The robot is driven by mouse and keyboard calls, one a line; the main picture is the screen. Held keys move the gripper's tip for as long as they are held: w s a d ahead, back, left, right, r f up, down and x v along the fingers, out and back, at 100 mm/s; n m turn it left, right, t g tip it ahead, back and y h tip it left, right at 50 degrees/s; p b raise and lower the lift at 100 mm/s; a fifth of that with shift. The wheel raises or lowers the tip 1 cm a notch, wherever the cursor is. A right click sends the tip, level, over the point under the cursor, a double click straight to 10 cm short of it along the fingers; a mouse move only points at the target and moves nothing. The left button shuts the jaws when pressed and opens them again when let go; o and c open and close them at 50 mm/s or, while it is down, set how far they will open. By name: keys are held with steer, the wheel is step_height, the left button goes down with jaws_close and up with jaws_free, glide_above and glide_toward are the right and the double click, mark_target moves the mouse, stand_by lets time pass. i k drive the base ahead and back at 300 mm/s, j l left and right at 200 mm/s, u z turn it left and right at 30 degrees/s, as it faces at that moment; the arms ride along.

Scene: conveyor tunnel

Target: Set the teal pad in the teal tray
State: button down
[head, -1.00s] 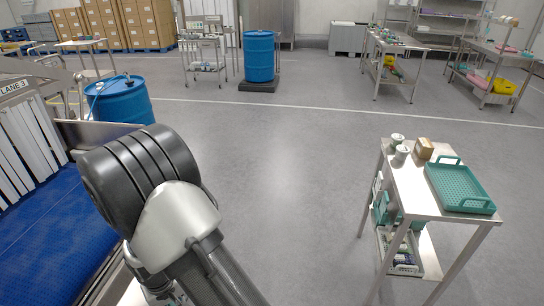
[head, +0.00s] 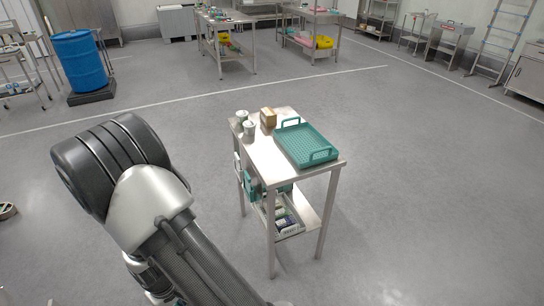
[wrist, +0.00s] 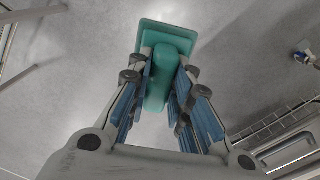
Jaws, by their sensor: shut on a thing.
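The teal tray (head: 306,146) lies on top of a small metal table, a perforated tray with a raised handle at each end. Its visible floor looks empty. In the wrist view, my gripper (wrist: 161,92) is shut on the teal pad (wrist: 166,40), with blue-lined fingers on both sides of its narrower grip part. The pad's wider flat end points away from my gripper, over grey floor. In the head view my arm is at the lower left, apart from the table, and the gripper and pad are hidden.
The metal table (head: 262,158) also bears two small pale cups (head: 248,129) and a brown box (head: 268,117) left of the tray. Its lower shelf holds several items. A blue drum (head: 78,62) stands far left. Floor around the table is clear.

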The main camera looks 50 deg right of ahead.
mark_target(308, 148)
steer(key=k+l+z, duration=0.15)
steer(key=l, duration=0.65)
steer(key=k+l+z, duration=0.15)
steer(key=l, duration=0.7)
steer(key=l+z, duration=0.15)
steer(key=l, duration=0.7)
